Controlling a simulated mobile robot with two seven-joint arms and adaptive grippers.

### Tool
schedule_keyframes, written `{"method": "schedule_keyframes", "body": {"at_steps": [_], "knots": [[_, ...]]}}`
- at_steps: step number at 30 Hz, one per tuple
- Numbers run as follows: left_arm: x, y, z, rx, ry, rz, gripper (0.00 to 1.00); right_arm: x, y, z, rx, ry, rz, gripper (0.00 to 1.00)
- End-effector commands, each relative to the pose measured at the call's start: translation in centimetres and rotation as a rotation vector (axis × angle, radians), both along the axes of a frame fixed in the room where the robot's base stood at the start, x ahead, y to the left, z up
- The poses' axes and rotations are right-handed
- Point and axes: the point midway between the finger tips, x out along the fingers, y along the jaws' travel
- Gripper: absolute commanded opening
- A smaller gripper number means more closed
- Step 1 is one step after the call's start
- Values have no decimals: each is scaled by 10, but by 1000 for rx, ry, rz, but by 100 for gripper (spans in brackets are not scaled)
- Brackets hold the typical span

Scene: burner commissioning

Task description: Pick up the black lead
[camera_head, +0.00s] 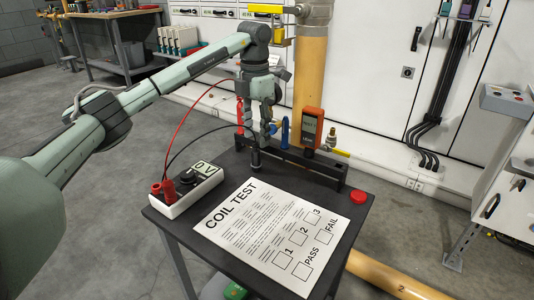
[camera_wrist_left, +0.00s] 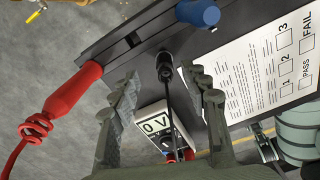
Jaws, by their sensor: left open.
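The black lead's handle (camera_wrist_left: 165,66) shows in the left wrist view, at the dark rack between my open fingers. The fingers look apart from it. Its thin cable runs down towards the meter. In the head view the black cable (camera_head: 195,139) rises from the meter to the rack, and its upper end is hidden by my gripper. My left gripper (camera_head: 264,138) points down over the rack; its fingers (camera_wrist_left: 160,85) are open and empty. The meter (camera_head: 187,188) reads 0 V at the table's left edge. My right gripper is not in view.
The red lead (camera_head: 240,110) stands close left of my gripper, a blue handle (camera_head: 285,130) close right. A COIL TEST sheet (camera_head: 250,228) and a red button (camera_head: 358,197) are on the table.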

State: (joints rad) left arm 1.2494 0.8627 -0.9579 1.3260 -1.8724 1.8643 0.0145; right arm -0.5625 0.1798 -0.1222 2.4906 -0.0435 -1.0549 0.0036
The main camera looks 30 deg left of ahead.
Motion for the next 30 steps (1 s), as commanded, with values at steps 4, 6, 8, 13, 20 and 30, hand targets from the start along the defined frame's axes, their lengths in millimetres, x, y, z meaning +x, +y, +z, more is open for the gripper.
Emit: {"method": "schedule_keyframes", "body": {"at_steps": [4, 6, 8, 13, 20, 30], "knots": [[-1, 0, -14, 1, 2, 0, 46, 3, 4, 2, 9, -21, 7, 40], [-2, 0, -22, 1, 3, 0, 46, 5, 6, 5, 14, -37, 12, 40], [-3, 0, -28, 1, 2, 0, 46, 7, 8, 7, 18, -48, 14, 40], [-11, 0, -52, 0, 3, -1, 46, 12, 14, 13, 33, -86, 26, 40], [-12, -1, -76, -1, 1, -1, 46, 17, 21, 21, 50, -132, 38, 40], [-12, -1, -78, 0, 0, -1, 35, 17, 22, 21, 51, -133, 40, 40]]}}
